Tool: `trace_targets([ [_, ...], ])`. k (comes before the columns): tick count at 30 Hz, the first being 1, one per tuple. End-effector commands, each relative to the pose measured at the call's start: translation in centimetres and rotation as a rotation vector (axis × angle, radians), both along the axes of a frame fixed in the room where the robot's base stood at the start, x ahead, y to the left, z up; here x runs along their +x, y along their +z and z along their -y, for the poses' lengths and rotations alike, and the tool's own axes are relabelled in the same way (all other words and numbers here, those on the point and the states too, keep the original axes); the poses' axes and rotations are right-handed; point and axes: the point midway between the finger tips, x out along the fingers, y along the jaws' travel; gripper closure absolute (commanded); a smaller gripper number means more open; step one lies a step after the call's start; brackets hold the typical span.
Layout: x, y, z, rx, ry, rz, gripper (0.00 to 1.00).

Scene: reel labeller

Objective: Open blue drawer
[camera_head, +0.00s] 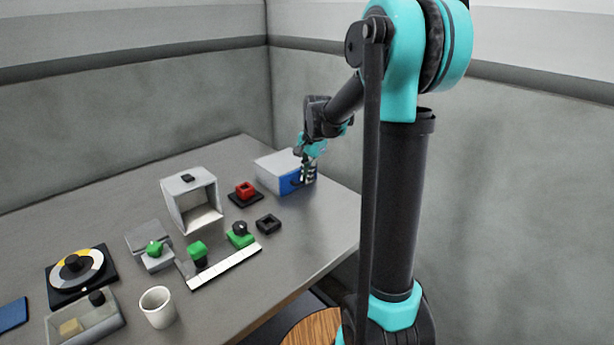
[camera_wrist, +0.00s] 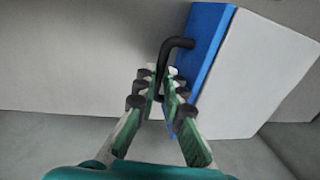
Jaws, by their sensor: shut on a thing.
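The blue drawer (camera_head: 288,184) is the front of a white box (camera_head: 274,163) at the back right of the table. In the wrist view the blue drawer front (camera_wrist: 207,40) lies flush against the white box (camera_wrist: 262,70), with no gap that I can make out. A black bar handle (camera_wrist: 178,43) stands out from the blue front. My gripper (camera_wrist: 160,92) has its green fingers closed around the handle's lower part, which they partly hide. In the head view my gripper (camera_head: 308,174) is at the right end of the blue front.
A red block (camera_head: 245,190) on a black base and a black square holder (camera_head: 268,224) sit left of and in front of the box. An open white bin (camera_head: 190,203), green-topped parts and a white cup (camera_head: 157,307) stand farther left. The table's right edge is close.

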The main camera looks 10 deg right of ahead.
Motion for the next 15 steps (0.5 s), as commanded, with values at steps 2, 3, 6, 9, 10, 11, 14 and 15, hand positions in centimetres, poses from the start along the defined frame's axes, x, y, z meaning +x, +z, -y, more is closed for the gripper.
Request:
trace_targets([
  [2,-0.4,0.0,0.3,0.0,-0.001,0.0,1.0],
  [3,-0.9,0.0,0.6,0.0,-0.001,0.0,1.0],
  [6,-2.6,0.0,1.8,0.001,-0.004,0.0,1.0],
  [9,-4.7,0.0,3.3,0.0,-0.005,0.0,1.0],
  [10,-5.3,0.0,3.6,0.001,-0.004,0.0,1.0],
  [11,-5.9,0.0,4.1,0.0,-0.004,0.0,1.0],
  [14,-7.6,0.1,5.3,0.0,-0.004,0.0,1.0],
  [15,-8.2,0.1,5.7,0.0,-0.005,0.0,1.0],
])
